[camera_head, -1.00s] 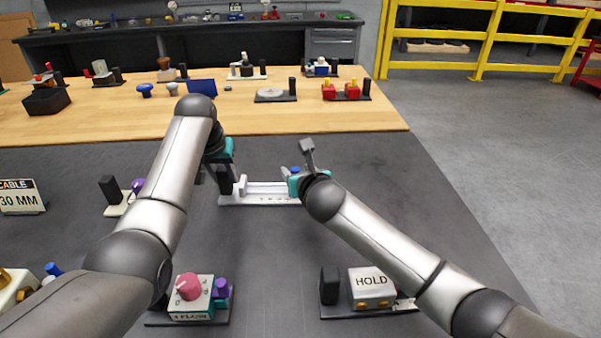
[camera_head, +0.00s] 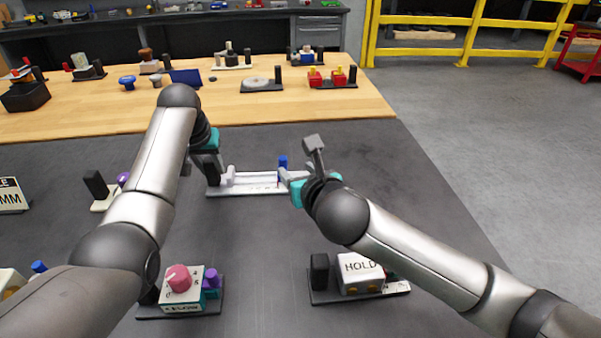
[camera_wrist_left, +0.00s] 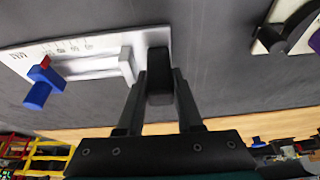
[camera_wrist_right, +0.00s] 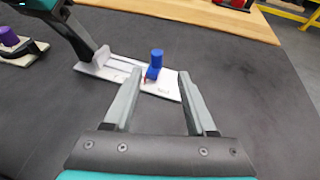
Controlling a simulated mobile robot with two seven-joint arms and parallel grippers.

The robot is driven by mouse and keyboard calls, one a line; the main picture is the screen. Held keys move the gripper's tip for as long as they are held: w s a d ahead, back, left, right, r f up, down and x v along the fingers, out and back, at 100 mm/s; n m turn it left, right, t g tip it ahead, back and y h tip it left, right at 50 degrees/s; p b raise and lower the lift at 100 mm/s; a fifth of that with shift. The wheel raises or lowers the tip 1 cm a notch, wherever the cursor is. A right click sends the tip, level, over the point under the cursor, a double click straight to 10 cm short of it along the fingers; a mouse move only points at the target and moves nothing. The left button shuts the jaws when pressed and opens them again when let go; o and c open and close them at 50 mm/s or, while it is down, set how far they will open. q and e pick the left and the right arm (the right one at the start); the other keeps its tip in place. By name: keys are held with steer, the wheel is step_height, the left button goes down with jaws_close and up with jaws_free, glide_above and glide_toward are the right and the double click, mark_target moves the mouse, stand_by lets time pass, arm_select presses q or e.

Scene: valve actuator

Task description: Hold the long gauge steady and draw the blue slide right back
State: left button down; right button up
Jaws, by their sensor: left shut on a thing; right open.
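The long gauge (camera_head: 246,182) is a pale bar on the dark mat, with a fixed upright jaw near its left end. My left gripper (camera_wrist_left: 160,88) is shut on the dark block at that end; it also shows in the head view (camera_head: 212,172). The blue slide (camera_head: 283,162) stands upright near the gauge's right end; it shows in the left wrist view (camera_wrist_left: 42,85) with a small red mark beside it. My right gripper (camera_wrist_right: 157,78) is open. In the right wrist view the blue slide (camera_wrist_right: 155,62) appears just beyond its fingertips, apparently untouched.
A HOLD box (camera_head: 360,273) sits at the near right, and a box with a pink knob (camera_head: 178,278) at the near left. A purple-knobbed device (camera_head: 122,180) lies left of the gauge. The mat behind and right of the gauge is clear.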

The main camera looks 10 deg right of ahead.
arm_select(q)
steer(key=shift+s+a+f, duration=0.15)
steer(key=shift+a+f, duration=0.1)
steer(key=shift+f, duration=0.1)
arm_select(e)
steer(key=shift+s+d+r, duration=0.15)
steer(key=shift+s+r, duration=0.1)
steer(key=shift+s, duration=0.4)
arm_select(q)
steer(key=c, duration=1)
jaws_free()
steer(key=o, duration=0.3)
steer(key=shift+r, duration=0.1)
steer(key=shift+o, duration=1.1)
steer(key=shift+d+r, duration=0.1)
steer(key=shift+r, duration=0.1)
arm_select(e)
steer(key=shift+w, duration=0.1)
